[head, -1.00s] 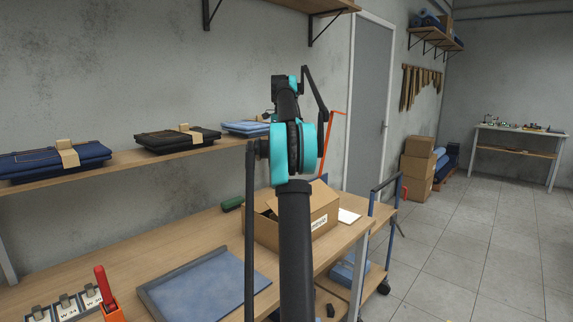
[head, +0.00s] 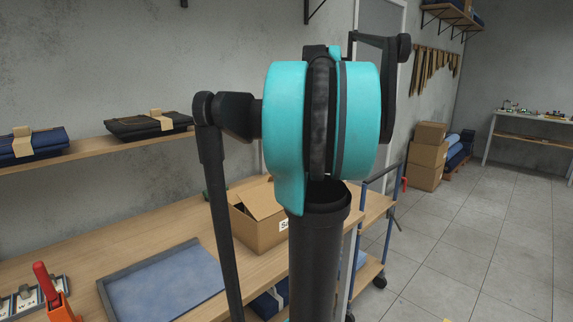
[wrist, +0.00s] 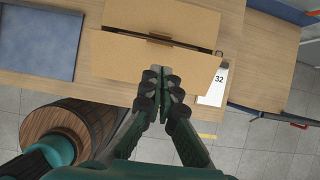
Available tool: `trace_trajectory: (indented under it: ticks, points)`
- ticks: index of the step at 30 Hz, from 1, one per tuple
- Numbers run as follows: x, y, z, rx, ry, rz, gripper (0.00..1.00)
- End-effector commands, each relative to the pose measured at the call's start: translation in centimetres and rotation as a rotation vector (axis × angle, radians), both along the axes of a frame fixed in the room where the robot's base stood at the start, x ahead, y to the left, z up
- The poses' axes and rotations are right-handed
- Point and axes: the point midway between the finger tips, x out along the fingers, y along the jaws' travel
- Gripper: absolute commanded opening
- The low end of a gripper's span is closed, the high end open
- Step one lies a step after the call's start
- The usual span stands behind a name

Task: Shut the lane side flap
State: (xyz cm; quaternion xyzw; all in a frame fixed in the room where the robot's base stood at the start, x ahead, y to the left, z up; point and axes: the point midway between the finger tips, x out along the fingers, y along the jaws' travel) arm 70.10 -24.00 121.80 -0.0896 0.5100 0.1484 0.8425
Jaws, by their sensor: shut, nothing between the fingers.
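A brown cardboard box (head: 258,232) stands on the wooden bench, partly behind my arm in the head view. One of its flaps (head: 256,195) stands raised there. In the wrist view, a far flap (wrist: 165,15) and a near flap (wrist: 145,58) show, with a narrow dark gap between them. I cannot tell which of them is the lane side flap. My gripper (wrist: 165,80) is shut and empty. Its fingertips overlap the near flap's edge in the wrist view; I cannot tell whether they touch it. The gripper is not visible in the head view.
A blue mat in a grey tray (head: 168,285) lies left of the box. A white card marked 32 (wrist: 213,84) lies right of it. A round wooden-topped object (wrist: 58,132) is at lower left in the wrist view. A blue-framed cart (head: 377,225) stands beyond the bench end.

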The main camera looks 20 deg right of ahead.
Motion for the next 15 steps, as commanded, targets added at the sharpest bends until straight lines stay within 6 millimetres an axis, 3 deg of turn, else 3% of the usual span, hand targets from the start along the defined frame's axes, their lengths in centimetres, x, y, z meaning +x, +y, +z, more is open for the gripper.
trace_trajectory:
  ticks: [5,15]
  points:
    - [0.5,0.3,-1.2,0.0,-0.002,0.001,0.0]
    - [3.3,1.3,-6.9,0.0,-0.001,0.001,0.0]
